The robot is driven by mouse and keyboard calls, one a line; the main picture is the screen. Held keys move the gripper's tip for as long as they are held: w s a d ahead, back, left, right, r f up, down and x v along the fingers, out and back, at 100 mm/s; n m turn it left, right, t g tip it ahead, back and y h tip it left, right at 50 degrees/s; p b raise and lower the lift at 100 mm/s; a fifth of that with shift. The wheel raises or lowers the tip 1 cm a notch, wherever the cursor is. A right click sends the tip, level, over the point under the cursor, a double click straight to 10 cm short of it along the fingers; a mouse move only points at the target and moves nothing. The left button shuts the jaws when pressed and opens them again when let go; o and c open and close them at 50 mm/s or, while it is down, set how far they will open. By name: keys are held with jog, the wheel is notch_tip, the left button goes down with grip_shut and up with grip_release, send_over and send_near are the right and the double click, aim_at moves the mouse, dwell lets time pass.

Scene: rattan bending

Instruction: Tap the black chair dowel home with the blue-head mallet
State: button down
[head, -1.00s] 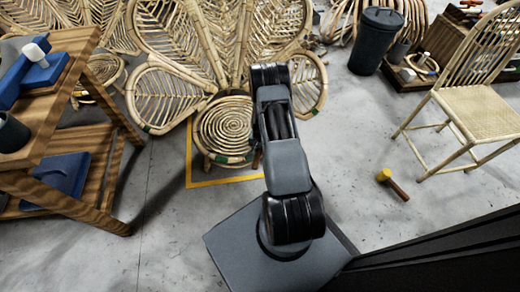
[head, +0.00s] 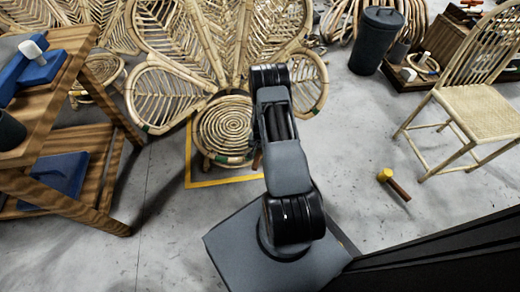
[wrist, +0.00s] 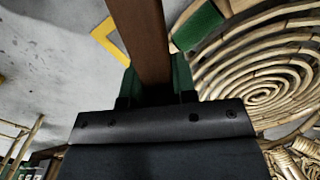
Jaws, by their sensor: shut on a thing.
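In the wrist view my gripper (wrist: 155,88) has its green-padded fingers shut on a brown wooden mallet handle (wrist: 140,35). The handle runs out of the top of the picture, so the head and its colour are hidden. In the head view my arm covers the gripper. The rattan peacock chair (head: 222,128) with its round spiral seat stands just beyond the arm; the seat (wrist: 265,95) is at the right in the wrist view, beside the handle. A green band (wrist: 198,27) shows on the rattan there. I cannot make out a black dowel.
A yellow-head mallet (head: 385,175) lies on the floor at right, near a rattan side chair (head: 480,112). A dark bin (head: 374,42) stands behind. Grey floor between is clear.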

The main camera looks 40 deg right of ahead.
notch_tip(320, 180, down, 3)
jog(key=shift+r+b, duration=0.1)
jog(key=shift+b, duration=0.85)
jog(key=shift+r+p, duration=1.25)
jog(key=shift+r, duration=0.5)
jog(key=shift+f, duration=0.15)
jog(key=shift+f+b, duration=0.25)
jog(key=shift+b, duration=0.15)
